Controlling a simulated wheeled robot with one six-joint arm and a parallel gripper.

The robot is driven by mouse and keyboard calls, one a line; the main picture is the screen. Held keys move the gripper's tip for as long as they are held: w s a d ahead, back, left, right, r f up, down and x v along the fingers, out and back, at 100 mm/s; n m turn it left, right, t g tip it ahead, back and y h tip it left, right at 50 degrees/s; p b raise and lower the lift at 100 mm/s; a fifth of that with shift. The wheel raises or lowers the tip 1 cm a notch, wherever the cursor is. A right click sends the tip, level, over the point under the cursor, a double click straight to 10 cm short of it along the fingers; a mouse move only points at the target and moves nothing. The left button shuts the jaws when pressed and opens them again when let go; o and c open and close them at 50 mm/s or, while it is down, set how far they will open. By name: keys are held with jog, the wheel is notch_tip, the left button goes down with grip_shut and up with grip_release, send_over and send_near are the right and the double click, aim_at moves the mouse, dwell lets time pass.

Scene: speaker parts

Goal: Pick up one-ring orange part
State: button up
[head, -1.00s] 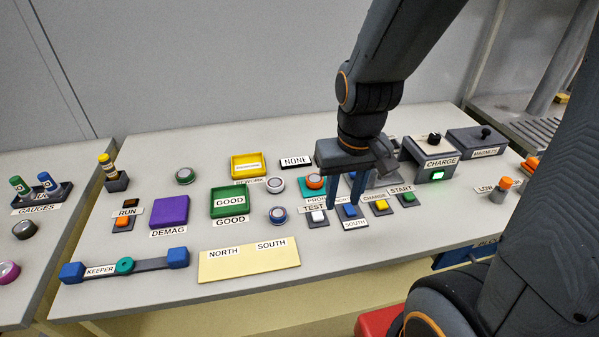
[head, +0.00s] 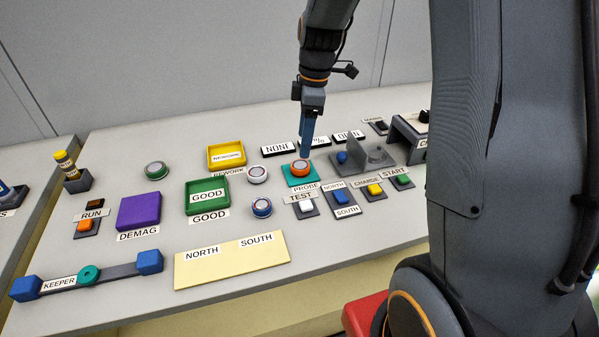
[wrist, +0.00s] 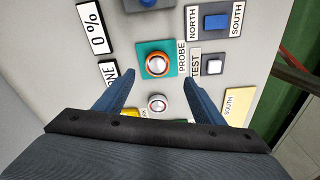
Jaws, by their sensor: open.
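The orange part (head: 300,168) is a short round piece with a pale, ringed top; its rings are too small to count. It sits on the teal PROBE pad (head: 289,181). In the wrist view the orange part (wrist: 158,65) lies on the teal pad (wrist: 142,50), between the lines of my two blue fingers and a little beyond their tips. My gripper (wrist: 158,75) is open and empty. In the head view my gripper (head: 305,154) points down just above and behind the part, its fingers seen edge-on. I cannot tell the exact gap between tips and part.
A white-topped part (head: 257,174) and a blue-and-red ringed part (head: 261,207) stand to the left. The TEST button (head: 306,207), NORTH/SOUTH switch (head: 342,197) and grey fixture (head: 378,156) are close by. Signs (head: 279,147) stand behind.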

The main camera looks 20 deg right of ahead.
aim_at(300, 164)
jog(key=shift+w+f+n, duration=0.35)
jog(key=shift+w+n, duration=0.05)
jog(key=shift+w, duration=0.05)
jog(key=shift+s+a+f+p, duration=0.1)
jog(key=shift+f+p, duration=0.2)
jog(key=shift+f, duration=0.95)
jog(key=shift+w+a+f+p, duration=0.15)
jog(key=shift+f+p, duration=0.2)
jog(key=shift+f, duration=0.85)
jog(key=shift+s+a+f+p, duration=0.15)
jog(key=shift+f+p, duration=0.15)
jog(key=shift+f, duration=0.95)
jog(key=c, duration=1.5)
